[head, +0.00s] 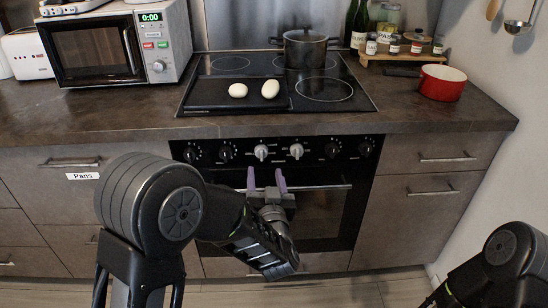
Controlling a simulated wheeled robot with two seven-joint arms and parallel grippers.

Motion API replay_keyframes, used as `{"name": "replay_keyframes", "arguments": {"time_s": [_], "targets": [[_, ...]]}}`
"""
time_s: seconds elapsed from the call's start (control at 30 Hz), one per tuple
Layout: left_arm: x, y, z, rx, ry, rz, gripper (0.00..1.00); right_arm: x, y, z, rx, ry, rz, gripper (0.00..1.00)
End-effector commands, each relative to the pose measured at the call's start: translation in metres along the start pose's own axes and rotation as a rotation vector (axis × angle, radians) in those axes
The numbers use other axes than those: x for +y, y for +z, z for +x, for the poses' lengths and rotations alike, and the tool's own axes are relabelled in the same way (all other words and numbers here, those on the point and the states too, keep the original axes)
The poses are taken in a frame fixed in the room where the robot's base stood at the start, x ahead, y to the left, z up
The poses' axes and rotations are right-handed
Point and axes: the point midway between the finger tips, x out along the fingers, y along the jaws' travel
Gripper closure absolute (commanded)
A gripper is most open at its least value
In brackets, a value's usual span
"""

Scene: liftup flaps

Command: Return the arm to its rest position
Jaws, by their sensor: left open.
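My left arm (180,212) comes in from the left and reaches to the front of the oven. Its left gripper (265,178), with two purple fingers, is open and points up in front of the oven handle (325,187). The fingers overlap the handle bar in the picture; I cannot tell whether they touch it. Nothing shows between the fingers. The oven door (320,215) looks shut, partly hidden by my arm. Part of my right arm (505,265) shows at the lower right; its gripper is out of view.
Above is the counter (110,118) with a hob (350,98), a black tray (210,95) holding two white egg-like things, a dark pot (305,50), a red pot (443,84) and a microwave (95,50). Drawers flank the oven. The wall (510,80) closes the right side.

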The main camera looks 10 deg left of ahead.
Motion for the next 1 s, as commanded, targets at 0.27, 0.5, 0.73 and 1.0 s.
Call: {"name": "replay_keyframes", "arguments": {"time_s": [0.27,0.5,0.73,1.0], "targets": [[0.016,0.014,-0.002,-0.057,0.065,-0.074,0.45,0.000,0.000,0.000,0.000,0.000,0.000,1.00],[0.092,0.103,-0.055,-0.371,0.381,-0.161,0.45,0.000,0.000,0.000,0.000,0.000,0.000,1.00],[0.102,0.250,-0.170,-0.900,0.575,-0.178,0.45,0.000,0.000,0.000,0.000,0.000,0.000,1.00],[0.070,0.336,-0.294,-1.346,0.642,-0.198,0.45,0.000,0.000,0.000,0.000,0.000,0.000,1.00]]}}
